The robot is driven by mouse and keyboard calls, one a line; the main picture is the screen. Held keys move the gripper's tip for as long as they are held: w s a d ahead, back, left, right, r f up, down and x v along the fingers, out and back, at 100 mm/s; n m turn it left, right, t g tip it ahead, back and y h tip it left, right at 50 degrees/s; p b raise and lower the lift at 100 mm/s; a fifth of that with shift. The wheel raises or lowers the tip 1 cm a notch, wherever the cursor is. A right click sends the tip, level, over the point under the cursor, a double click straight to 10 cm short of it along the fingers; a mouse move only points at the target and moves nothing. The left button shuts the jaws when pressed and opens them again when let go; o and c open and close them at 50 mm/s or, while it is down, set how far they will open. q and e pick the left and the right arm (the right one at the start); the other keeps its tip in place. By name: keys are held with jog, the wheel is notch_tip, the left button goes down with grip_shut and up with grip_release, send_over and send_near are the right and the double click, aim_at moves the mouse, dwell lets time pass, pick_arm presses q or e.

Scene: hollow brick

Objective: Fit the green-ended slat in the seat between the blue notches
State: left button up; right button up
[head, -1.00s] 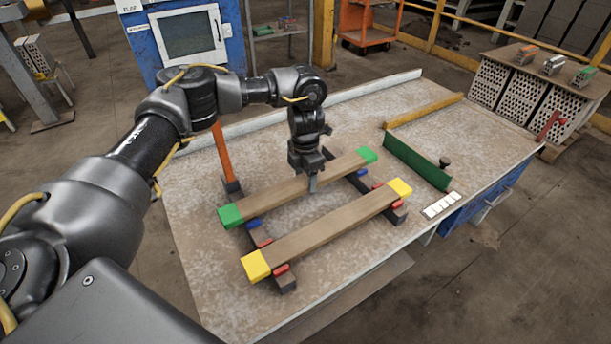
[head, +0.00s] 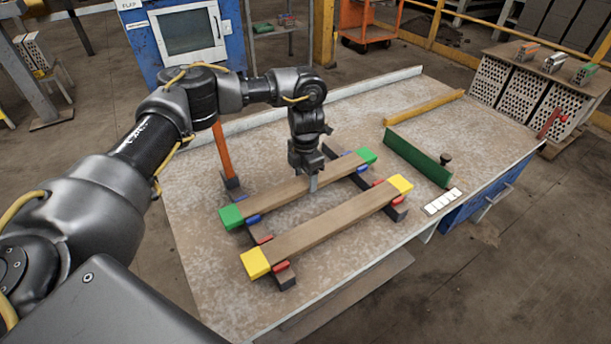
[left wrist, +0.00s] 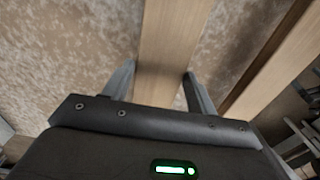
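The green-ended slat (head: 285,195), a brown bar with green ends, lies across two dark rails in the head view. It sits low, level with the blue notches (head: 254,219), in what looks like the seat between them; its underside is hidden. My left gripper (head: 313,183) is over its middle, pointing down. The yellow-ended slat (head: 325,230) lies parallel in front, between red notches (head: 281,266). My right gripper is not in view.
An orange post (head: 223,152) stands left of the slats. A green bar (head: 416,158) with a dark knob and a yellow bar (head: 424,107) lie right of them. The workbench (head: 195,265) is bare at its front left.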

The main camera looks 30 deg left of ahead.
pick_arm(q)
jog(key=o, duration=0.4)
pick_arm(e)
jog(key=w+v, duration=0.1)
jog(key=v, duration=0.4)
pick_arm(q)
jog(key=shift+r+p, duration=1.15)
jog(key=shift+r, duration=4.25)
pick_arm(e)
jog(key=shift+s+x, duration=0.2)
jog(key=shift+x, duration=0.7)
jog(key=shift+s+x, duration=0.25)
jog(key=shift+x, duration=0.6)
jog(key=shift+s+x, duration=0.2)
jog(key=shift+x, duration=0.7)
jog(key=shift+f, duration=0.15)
